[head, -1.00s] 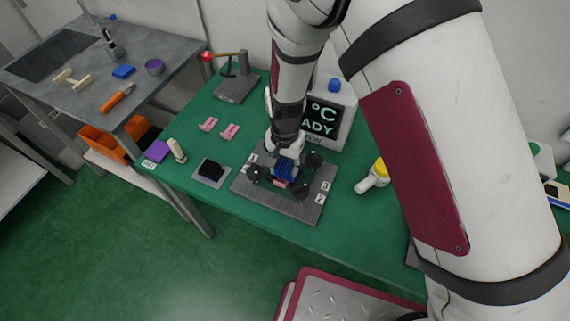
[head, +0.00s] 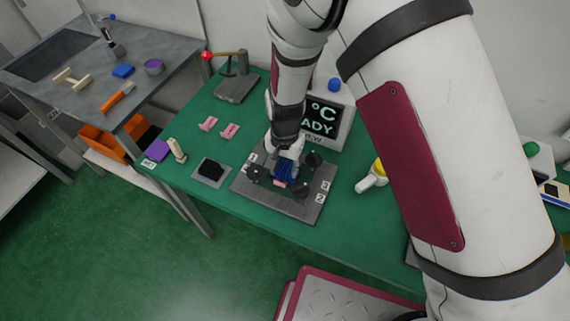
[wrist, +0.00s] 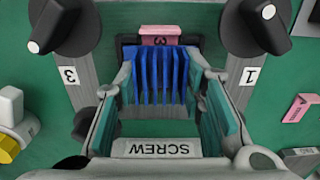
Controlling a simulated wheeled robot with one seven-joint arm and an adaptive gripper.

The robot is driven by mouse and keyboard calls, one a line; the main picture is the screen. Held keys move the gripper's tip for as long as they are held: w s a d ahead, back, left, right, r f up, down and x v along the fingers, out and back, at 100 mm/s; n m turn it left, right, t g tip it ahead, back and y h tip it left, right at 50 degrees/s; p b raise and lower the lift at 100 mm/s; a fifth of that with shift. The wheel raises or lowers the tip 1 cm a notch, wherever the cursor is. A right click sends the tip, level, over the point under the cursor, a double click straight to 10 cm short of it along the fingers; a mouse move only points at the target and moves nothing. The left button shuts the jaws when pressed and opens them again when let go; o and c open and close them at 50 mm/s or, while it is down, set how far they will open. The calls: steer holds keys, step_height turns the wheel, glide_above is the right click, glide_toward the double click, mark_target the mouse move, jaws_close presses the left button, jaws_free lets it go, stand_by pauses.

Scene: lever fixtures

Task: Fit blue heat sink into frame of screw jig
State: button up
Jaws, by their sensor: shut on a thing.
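The blue finned heat sink (wrist: 158,75) is between the pads of my gripper (wrist: 165,100) in the wrist view. In the head view my gripper (head: 287,152) points down over the screw jig (head: 305,212), with the blue heat sink (head: 284,168) under it. My gripper is shut on the heat sink. The jig is a grey plate with black knobs and a dark frame (wrist: 128,42) at its middle.
Black knobs (wrist: 65,25) stand close around my gripper. A display box (head: 325,118) stands behind the jig. A yellow-and-white tool (head: 373,178) lies to its right. Pink pieces (head: 229,131) and a small plate with a black block (head: 211,170) lie left.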

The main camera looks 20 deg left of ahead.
steer(key=shift+f, duration=0.4)
steer(key=o, duration=1.2)
steer(key=shift+c, duration=0.2)
steer(key=shift+r, duration=0.1)
step_height(320, 180, up, 12)
stand_by(0.3)
